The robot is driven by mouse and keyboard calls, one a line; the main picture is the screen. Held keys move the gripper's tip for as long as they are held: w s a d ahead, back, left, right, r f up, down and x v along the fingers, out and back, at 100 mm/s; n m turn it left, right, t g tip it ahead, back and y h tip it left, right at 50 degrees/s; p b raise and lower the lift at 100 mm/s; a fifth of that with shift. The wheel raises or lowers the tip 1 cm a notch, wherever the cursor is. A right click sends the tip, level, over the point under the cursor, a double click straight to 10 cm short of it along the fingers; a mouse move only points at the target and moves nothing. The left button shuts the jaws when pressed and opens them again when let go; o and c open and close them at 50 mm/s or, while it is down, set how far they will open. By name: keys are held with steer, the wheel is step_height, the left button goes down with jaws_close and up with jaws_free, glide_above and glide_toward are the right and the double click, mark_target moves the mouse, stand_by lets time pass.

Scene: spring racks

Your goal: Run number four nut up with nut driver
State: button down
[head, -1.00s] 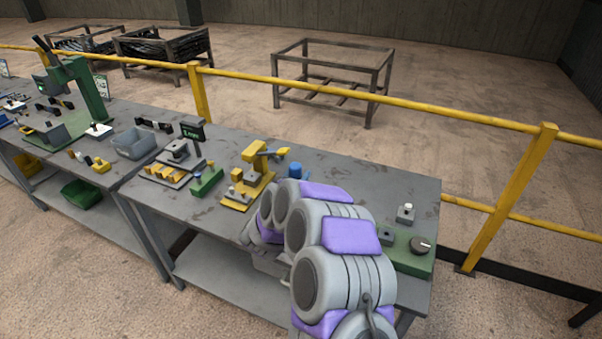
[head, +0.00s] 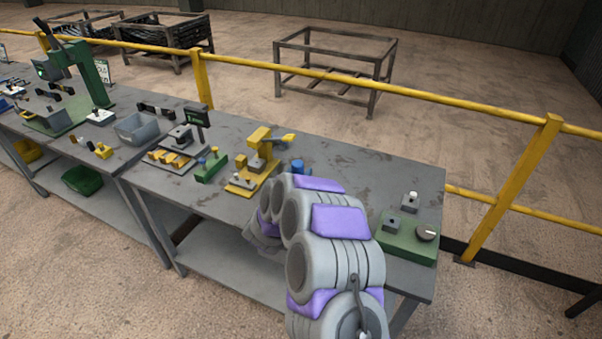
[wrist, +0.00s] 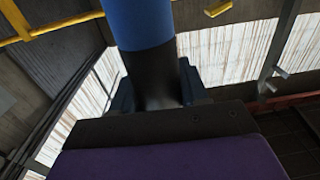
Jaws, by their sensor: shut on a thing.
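My gripper (wrist: 158,92) is shut on the nut driver (wrist: 146,25), which has a blue upper part and a black lower part and stands between the fingers in the wrist view. In the head view a blue piece (head: 298,166), apparently the driver's top, shows just beyond my arm; the gripper itself is hidden behind the arm. A yellow clamp fixture (head: 262,150) with a grey block stands on the bench just left of the blue piece. I cannot make out the number four nut, and the driver's tip is hidden.
The grey workbench (head: 345,165) is bare behind my arm. A green base with a dial (head: 408,240) sits at its right end. A small green fixture (head: 211,167), a block tray (head: 172,157) and a grey bin (head: 137,128) stand left. A yellow rail (head: 400,92) runs behind.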

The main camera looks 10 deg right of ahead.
steer(key=shift+d+r, duration=0.1)
steer(key=shift+d, duration=1)
steer(key=shift+a, duration=0.1)
steer(key=shift+a+p, duration=0.35)
steer(key=shift+a, duration=0.25)
stand_by(0.6)
steer(key=shift+p, duration=0.35)
stand_by(0.3)
steer(key=c, duration=1.1)
jaws_free()
jaws_close()
